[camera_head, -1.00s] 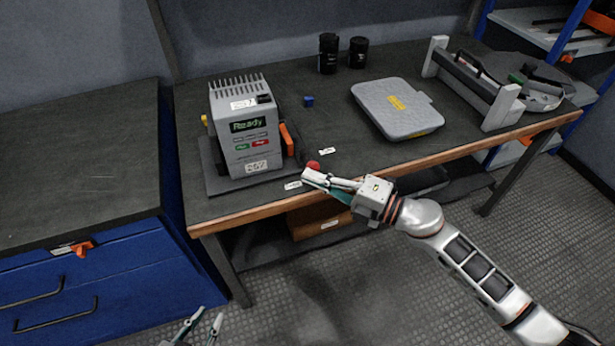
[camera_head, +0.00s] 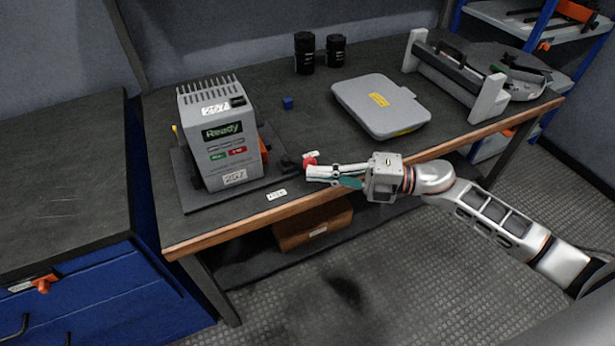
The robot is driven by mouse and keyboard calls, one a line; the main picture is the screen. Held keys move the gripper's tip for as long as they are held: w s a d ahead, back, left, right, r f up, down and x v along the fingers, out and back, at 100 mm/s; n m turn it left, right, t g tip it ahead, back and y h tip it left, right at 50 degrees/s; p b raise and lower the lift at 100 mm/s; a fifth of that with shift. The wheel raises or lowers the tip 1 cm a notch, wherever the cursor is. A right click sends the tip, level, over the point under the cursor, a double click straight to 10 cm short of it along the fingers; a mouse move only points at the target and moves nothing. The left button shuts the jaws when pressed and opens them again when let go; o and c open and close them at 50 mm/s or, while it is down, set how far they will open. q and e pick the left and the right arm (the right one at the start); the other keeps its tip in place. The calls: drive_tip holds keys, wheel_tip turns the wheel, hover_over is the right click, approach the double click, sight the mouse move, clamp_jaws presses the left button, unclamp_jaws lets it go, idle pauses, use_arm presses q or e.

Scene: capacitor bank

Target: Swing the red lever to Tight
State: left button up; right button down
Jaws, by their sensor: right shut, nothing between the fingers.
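The red knob of the lever (camera_head: 310,159) shows near the bench's front edge, to the right of the grey device's black base. It sits right against a small white label (camera_head: 315,155) behind it and partly covers it. A second white label (camera_head: 276,194) lies nearer the edge. The lettering on both is too small to read. My right gripper (camera_head: 308,172) is shut and empty, its fingertips just in front of the knob. I cannot tell whether they touch it. My left gripper is out of view.
A grey device (camera_head: 220,150) reading "Ready" stands left of the lever on a black base plate. A blue cube (camera_head: 287,103), a grey case (camera_head: 380,105) and two black cylinders (camera_head: 305,52) stand farther back. A wooden box (camera_head: 313,224) sits under the bench.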

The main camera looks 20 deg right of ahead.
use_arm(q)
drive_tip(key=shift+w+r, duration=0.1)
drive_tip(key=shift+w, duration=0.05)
use_arm(e)
drive_tip(key=shift+w+d, duration=0.3)
drive_tip(key=shift+d, duration=0.05)
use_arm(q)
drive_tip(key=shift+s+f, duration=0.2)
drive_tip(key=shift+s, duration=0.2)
use_arm(e)
drive_tip(key=shift+w+r, duration=0.1)
